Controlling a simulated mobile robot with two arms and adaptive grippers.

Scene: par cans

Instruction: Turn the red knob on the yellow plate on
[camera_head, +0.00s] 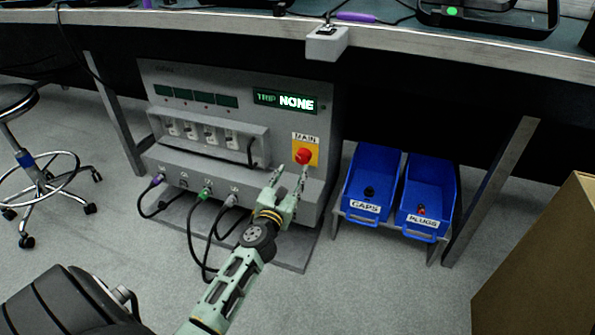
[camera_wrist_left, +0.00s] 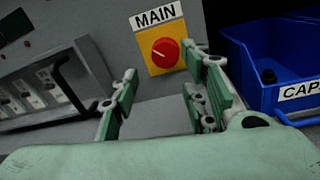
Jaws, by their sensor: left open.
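The red knob (camera_head: 303,156) sits on the yellow plate (camera_head: 313,146) under a "MAIN" label, on the front of a grey power box (camera_head: 230,95). In the left wrist view the knob (camera_wrist_left: 165,52) is on the yellow plate (camera_wrist_left: 148,42), with a light mark across its face. My left gripper (camera_head: 289,176) is open and empty, just below the knob in the head view. In the left wrist view its two fingers (camera_wrist_left: 160,95) are spread, with the knob beyond and above the gap between them. I see no contact with the knob. My right gripper is not in view.
Blue bins labelled "CAPS" (camera_head: 359,210) and "PLUGS" (camera_head: 417,221) stand right of the box. Cables (camera_head: 205,235) hang from its lower front. The table edge (camera_head: 240,27) runs above. A stool (camera_head: 30,160) is at left, a brown box (camera_head: 540,260) at right.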

